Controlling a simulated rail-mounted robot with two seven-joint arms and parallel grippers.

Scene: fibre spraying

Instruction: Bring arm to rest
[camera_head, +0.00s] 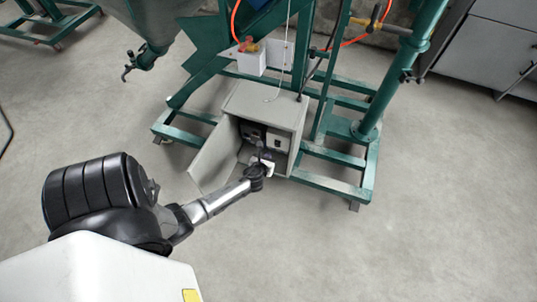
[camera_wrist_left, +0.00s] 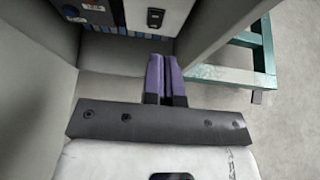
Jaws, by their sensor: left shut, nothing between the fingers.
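My left arm reaches in from the lower left in the head view. Its gripper (camera_head: 262,165) is at the open front of a grey control box (camera_head: 262,100). In the left wrist view the two purple fingers of the left gripper (camera_wrist_left: 164,62) lie side by side, shut with nothing between them. They point into the box, below a panel with a switch (camera_wrist_left: 155,17). I cannot tell whether the fingers touch the box. My right gripper is not in view.
The box door (camera_head: 213,158) stands open on the left of the gripper. A green wheeled frame (camera_head: 330,182) surrounds the box, and its bar also shows at the right in the wrist view. A grey cabinet (camera_head: 490,50) stands at the back right. The floor (camera_head: 440,210) at the right is clear.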

